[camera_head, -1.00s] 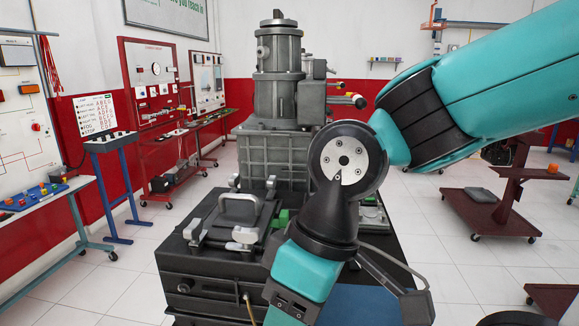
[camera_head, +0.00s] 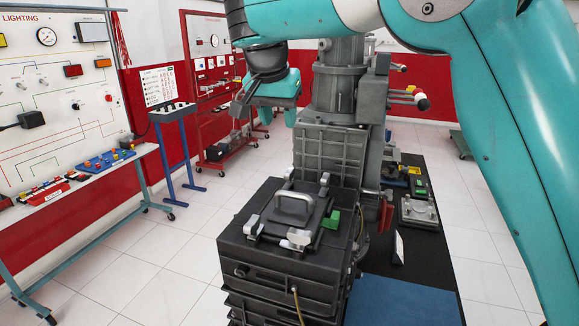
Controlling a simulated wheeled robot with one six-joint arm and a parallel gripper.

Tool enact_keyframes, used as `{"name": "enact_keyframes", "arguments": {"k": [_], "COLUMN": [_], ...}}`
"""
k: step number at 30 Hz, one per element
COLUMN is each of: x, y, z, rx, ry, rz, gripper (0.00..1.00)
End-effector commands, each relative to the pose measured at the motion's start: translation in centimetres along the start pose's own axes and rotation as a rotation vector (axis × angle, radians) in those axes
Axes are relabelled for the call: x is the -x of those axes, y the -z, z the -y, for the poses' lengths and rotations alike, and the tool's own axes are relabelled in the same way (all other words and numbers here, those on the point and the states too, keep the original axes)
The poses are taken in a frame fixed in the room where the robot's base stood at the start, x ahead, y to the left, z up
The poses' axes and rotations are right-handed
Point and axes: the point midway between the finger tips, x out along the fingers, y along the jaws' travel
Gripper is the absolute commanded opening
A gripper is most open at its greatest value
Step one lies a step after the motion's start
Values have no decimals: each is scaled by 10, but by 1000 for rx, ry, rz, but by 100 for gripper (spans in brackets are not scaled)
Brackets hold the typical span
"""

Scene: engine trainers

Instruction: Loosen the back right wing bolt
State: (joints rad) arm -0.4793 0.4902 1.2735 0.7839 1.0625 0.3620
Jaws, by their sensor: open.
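A dark square plate with a light grey handle (camera_head: 294,206) lies on top of a black box unit (camera_head: 285,262). Grey wing bolts stand around its edge. The back right wing bolt (camera_head: 325,182) is a small upright grey piece at the plate's far right corner. The front right wing bolt (camera_head: 297,239) and front left wing bolt (camera_head: 252,227) are lighter and larger in view. My gripper (camera_head: 262,108) is above and to the left of the plate, well apart from every bolt. It is open and seems empty; its fingertips are partly hidden by its own body.
A tall grey machine column (camera_head: 338,85) rises behind the plate, with a ribbed grey housing (camera_head: 330,152) close behind the bolts. A green block (camera_head: 331,219) sits at the plate's right edge. Wall trainer boards (camera_head: 55,90) stand at left. The floor between is clear.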

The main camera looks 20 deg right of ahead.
Motion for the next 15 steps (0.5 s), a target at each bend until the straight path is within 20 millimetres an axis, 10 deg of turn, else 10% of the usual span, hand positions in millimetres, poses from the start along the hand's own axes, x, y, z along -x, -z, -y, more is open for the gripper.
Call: {"name": "enact_keyframes", "arguments": {"k": [15], "x": [-114], "y": [0], "z": [-2], "rx": [3], "ry": [-5], "rz": [5], "gripper": [43]}}
